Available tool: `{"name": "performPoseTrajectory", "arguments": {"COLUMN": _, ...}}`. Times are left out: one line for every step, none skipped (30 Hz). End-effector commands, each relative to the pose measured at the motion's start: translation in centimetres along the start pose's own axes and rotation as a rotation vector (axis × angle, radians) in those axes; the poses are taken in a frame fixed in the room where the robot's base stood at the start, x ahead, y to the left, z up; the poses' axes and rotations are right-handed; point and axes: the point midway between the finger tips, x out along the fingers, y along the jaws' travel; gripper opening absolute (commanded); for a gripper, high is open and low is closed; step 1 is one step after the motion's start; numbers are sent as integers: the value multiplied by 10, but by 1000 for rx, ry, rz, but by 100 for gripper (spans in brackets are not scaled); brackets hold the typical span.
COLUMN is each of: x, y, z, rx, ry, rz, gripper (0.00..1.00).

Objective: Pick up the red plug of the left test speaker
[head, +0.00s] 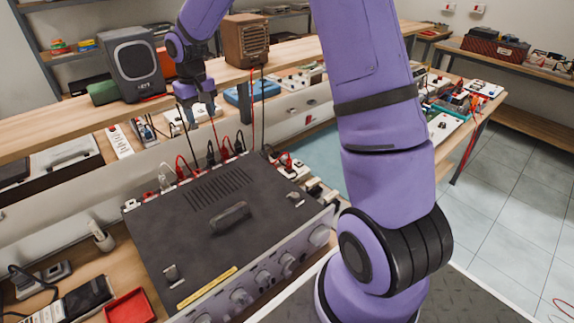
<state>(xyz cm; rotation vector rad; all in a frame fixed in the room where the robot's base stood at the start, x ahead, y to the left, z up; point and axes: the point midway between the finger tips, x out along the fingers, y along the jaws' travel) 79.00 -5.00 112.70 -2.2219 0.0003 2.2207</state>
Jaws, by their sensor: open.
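The left speaker, a dark grey cabinet with a round cone (135,63), stands on the wooden shelf. A small red piece (154,98) lies at the shelf edge by its base; I cannot tell if it is the speaker's red plug. Several red and black plugs (181,170) with cables stand along the back edge of the dark amplifier (195,210). My gripper (196,112) points down, open, in front of the shelf, right of the left speaker and above the amplifier's back edge. Nothing shows clearly between its fingers. A red cable runs down near its fingertips.
A brown wooden speaker (245,40) stands right of my gripper on the shelf (50,125). Its cables hang behind the amplifier. A red tray (128,306) sits front left.

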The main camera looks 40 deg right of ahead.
Motion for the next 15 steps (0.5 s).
{"name": "performPoseTrajectory", "arguments": {"x": 0, "y": 0, "z": 0, "rx": 0, "ry": 0, "rz": 0, "gripper": 52}}
{"name": "performPoseTrajectory", "arguments": {"x": 0, "y": 0, "z": 0, "rx": 0, "ry": 0, "rz": 0, "gripper": 52}}
{"name": "performPoseTrajectory", "arguments": {"x": 0, "y": 0, "z": 0, "rx": 0, "ry": 0, "rz": 0, "gripper": 52}}
{"name": "performPoseTrajectory", "arguments": {"x": 0, "y": 0, "z": 0, "rx": 0, "ry": 0, "rz": 0, "gripper": 52}}
{"name": "performPoseTrajectory", "arguments": {"x": 0, "y": 0, "z": 0, "rx": 0, "ry": 0, "rz": 0, "gripper": 52}}
{"name": "performPoseTrajectory", "arguments": {"x": 0, "y": 0, "z": 0, "rx": 0, "ry": 0, "rz": 0, "gripper": 52}}
{"name": "performPoseTrajectory", "arguments": {"x": 0, "y": 0, "z": 0, "rx": 0, "ry": 0, "rz": 0, "gripper": 52}}
{"name": "performPoseTrajectory", "arguments": {"x": 0, "y": 0, "z": 0, "rx": 0, "ry": 0, "rz": 0, "gripper": 52}}
{"name": "performPoseTrajectory", "arguments": {"x": 0, "y": 0, "z": 0, "rx": 0, "ry": 0, "rz": 0, "gripper": 52}}
{"name": "performPoseTrajectory", "arguments": {"x": 0, "y": 0, "z": 0, "rx": 0, "ry": 0, "rz": 0, "gripper": 52}}
{"name": "performPoseTrajectory", "arguments": {"x": 0, "y": 0, "z": 0, "rx": 0, "ry": 0, "rz": 0, "gripper": 52}}
{"name": "performPoseTrajectory", "arguments": {"x": 0, "y": 0, "z": 0, "rx": 0, "ry": 0, "rz": 0, "gripper": 52}}
{"name": "performPoseTrajectory", "arguments": {"x": 0, "y": 0, "z": 0, "rx": 0, "ry": 0, "rz": 0, "gripper": 52}}
{"name": "performPoseTrajectory", "arguments": {"x": 1, "y": 2, "z": 0, "rx": 0, "ry": -1, "rz": 0, "gripper": 52}}
{"name": "performPoseTrajectory", "arguments": {"x": 4, "y": 6, "z": 1, "rx": 2, "ry": -3, "rz": -1, "gripper": 52}}
